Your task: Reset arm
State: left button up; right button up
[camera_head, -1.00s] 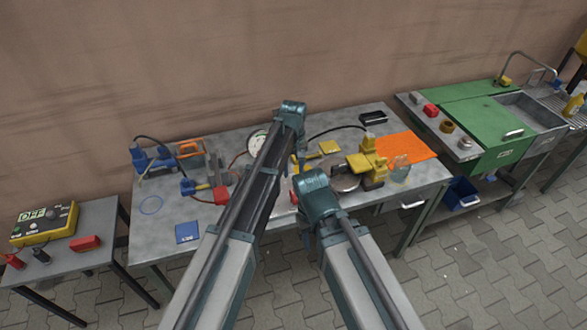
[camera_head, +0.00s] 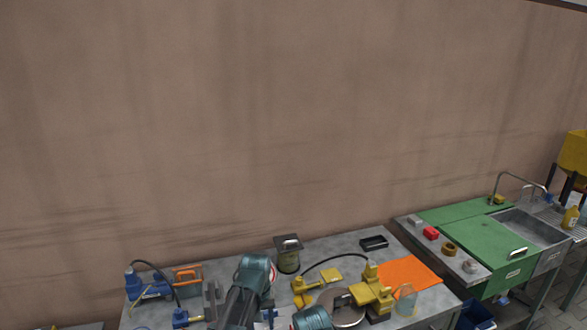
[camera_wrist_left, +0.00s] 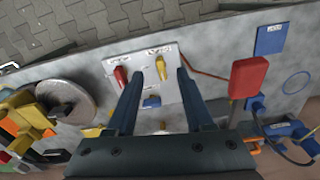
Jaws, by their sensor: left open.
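My left gripper (camera_wrist_left: 158,75) is open in the left wrist view, its two blue-grey fingers apart with nothing held between them. Beyond and between the fingers is a light grey panel (camera_wrist_left: 148,58) with a red knob and yellow knobs; I cannot tell how far the fingertips are from it. In the head view my left arm (camera_head: 240,305) rises from the bottom edge, its gripper not clearly visible. Only a rounded link of my right arm (camera_head: 312,318) shows at the bottom; the right gripper is out of view.
The grey workbench (camera_head: 335,246) carries a blue tool (camera_head: 148,287), a dark-lidded can (camera_head: 289,256), a yellow clamp-like tool (camera_head: 372,292), an orange mat (camera_head: 412,273) and a glass jar (camera_head: 406,299). A red-ended tool (camera_wrist_left: 248,78) stands right of the left gripper. A green sink bench (camera_head: 480,245) is at right.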

pick_arm(q)
jog(key=s+a+m, duration=0.2)
jog(key=s+a, duration=0.6)
jog(key=s, duration=0.5)
jog(key=s+d+m+y, duration=0.1)
jog(key=s+d+m, duration=0.3)
jog(key=d, duration=0.7)
jog(key=shift+s+g, duration=0.3)
jog(key=shift+s, duration=0.1)
